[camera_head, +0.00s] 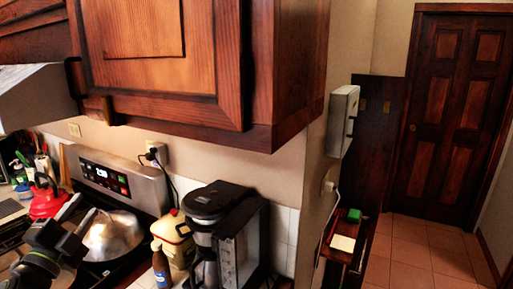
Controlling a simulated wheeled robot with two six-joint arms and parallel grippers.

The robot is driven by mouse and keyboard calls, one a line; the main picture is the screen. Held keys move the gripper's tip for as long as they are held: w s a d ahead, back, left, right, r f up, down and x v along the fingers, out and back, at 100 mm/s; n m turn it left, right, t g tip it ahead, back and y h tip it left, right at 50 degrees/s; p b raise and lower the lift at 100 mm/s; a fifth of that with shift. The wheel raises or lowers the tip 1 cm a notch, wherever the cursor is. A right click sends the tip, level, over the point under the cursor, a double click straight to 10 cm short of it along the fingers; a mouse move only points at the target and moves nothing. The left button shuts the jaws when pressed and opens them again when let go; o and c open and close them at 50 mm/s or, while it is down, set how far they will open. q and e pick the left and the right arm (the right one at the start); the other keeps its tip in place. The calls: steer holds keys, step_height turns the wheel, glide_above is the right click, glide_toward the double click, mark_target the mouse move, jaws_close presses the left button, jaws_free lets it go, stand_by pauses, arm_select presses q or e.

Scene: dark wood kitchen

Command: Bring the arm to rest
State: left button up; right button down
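My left gripper (84,204) shows at the lower left, on a black arm that comes up from the bottom left corner. Its two grey fingers point up and to the right and stand apart, with nothing seen between them. The fingers are in front of the stove and overlap the view of a shiny metal pot or kettle (115,236). I cannot tell whether they touch it. My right gripper is not in view.
A wooden wall cabinet (150,60) hangs low over the counter. A coffee maker (212,205), a yellowish container (172,232) and a brown bottle (161,265) stand right of the stove. A red kettle (46,200) is behind the gripper. The tiled floor (425,255) at right is clear.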

arm_select(q)
steer(key=s+f+n+g+y, duration=0.4)
steer(key=s+f+n, duration=0.2)
steer(key=f, duration=0.5)
steer(key=s+f+n+g+y, duration=0.35)
steer(key=s+f+n, duration=0.25)
steer(key=f, duration=0.5)
steer(key=s+d+f+n+g+h, duration=0.15)
steer(key=s+d+f+g, duration=0.35)
steer(key=s, duration=0.5)
steer(key=s+d+f+n+g+h, duration=0.1)
steer(key=s+d+f+n+g, duration=0.2)
steer(key=s+f+g, duration=0.5)
steer(key=s+a+f+t+h+b, duration=0.1)
steer(key=s+f+b, duration=0.15)
steer(key=f, duration=1.15)
steer(key=s+f+t+b, duration=0.1)
steer(key=f+b, duration=0.2)
steer(key=f, duration=1.2)
steer(key=s+f+g+b, duration=0.1)
steer(key=s+f+b, duration=0.1)
steer(key=s+f, duration=0.5)
steer(key=s+d+f+b, duration=0.1)
steer(key=s+f+b, duration=0.1)
steer(key=s+f, duration=0.5)
step_height(320, 180, down, 7)
steer(key=shift+s+r+g, duration=0.2)
steer(key=shift+s+g, duration=0.15)
steer(key=shift+s, duration=0.05)
